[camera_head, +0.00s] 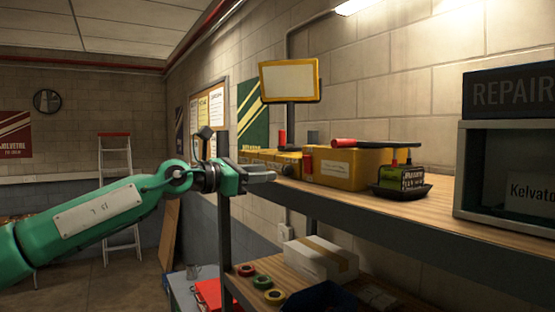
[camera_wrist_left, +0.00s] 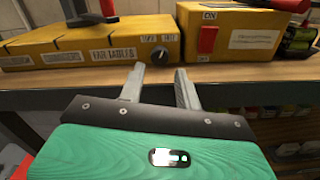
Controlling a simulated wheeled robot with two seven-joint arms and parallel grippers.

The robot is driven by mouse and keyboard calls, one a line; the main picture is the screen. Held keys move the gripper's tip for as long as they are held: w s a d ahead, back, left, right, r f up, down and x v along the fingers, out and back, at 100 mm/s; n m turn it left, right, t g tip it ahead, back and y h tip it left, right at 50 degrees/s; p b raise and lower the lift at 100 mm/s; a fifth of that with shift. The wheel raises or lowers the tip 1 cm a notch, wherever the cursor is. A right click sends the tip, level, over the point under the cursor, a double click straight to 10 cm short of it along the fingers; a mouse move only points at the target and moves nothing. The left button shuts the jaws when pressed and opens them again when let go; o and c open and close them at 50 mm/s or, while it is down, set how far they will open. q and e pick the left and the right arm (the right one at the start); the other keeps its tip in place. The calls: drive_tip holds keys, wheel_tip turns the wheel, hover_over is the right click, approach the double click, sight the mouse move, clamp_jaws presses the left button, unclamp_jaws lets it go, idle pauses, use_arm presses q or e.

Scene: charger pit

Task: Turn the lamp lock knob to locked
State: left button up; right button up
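A small black knob (camera_wrist_left: 159,54) with a pale pointer line sits on the front right end of a long yellow box (camera_wrist_left: 60,52). Two small white labels are above the knob, too small to read surely. A lamp with a yellow-framed panel (camera_head: 289,80) stands on a dark post above the boxes. My left gripper (camera_wrist_left: 160,88) is open and empty, its two fingers apart, pointing at the box front with the knob beyond the gap. It also shows in the head view (camera_head: 264,174), beside the shelf edge, where I cannot make out the knob. My right gripper is not in view.
A second yellow box (camera_wrist_left: 232,38) with a red switch (camera_wrist_left: 207,40) stands right of the knob. A red-handled tool (camera_head: 375,144) lies on top of it. A black tray (camera_head: 401,190) and a repair cabinet (camera_head: 505,150) are farther right. The wooden shelf edge (camera_wrist_left: 60,100) runs below.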

sight(284, 171)
use_arm(q)
drive_tip(key=p+x, duration=0.2)
drive_tip(key=x, duration=0.1)
drive_tip(key=shift+w+d+r, duration=0.15)
drive_tip(key=shift+w+d, duration=0.1)
drive_tip(key=shift+d, duration=0.05)
drive_tip(key=shift+w+d, duration=0.35)
drive_tip(key=shift+d, duration=0.15)
drive_tip(key=shift+c, duration=0.2)
